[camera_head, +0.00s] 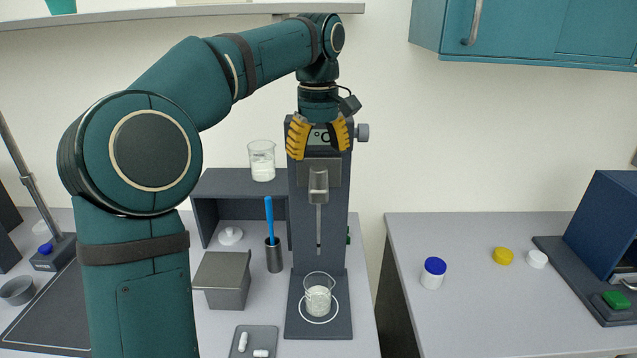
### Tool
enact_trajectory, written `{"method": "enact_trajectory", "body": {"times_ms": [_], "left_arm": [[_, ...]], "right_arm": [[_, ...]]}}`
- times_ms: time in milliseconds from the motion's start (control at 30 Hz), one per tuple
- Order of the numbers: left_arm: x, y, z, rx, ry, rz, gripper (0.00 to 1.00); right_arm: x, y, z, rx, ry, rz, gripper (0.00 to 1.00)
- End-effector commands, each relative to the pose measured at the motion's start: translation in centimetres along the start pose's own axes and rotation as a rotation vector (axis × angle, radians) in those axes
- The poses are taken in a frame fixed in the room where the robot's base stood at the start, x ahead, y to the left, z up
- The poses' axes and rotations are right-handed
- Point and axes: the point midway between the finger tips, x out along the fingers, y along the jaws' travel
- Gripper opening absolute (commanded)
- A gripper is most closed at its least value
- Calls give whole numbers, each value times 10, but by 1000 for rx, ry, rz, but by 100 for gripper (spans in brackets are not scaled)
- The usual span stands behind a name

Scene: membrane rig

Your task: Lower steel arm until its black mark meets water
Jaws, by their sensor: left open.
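The steel arm (318,215) hangs from a grey carriage (318,182) on the front of the dark upright rig (335,235). Its lower tip is clearly above a glass beaker (318,297) with whitish contents, which stands inside a white ring on the rig's base (342,328). My right gripper is not in view.
A second beaker (262,162) stands on a grey shelf (215,184). A dark cup with a blue stick (269,222), a grey box (224,280) and a small tray (247,348) are left of the rig. A gap separates the right bench (470,300), with several caps and jars.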

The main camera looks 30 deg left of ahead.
Motion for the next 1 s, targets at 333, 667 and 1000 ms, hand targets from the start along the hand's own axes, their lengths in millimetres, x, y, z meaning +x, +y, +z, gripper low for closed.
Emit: {"method": "enact_trajectory", "body": {"times_ms": [333, 667, 1000], "left_arm": [[52, 0, 0, 0, -1, 0, 66], [60, 0, 0, 0, 0, 2, 66], [60, 0, 0, 0, 0, 1, 0]], "right_arm": [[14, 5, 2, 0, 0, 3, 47], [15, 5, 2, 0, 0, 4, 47], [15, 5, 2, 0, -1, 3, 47]]}}
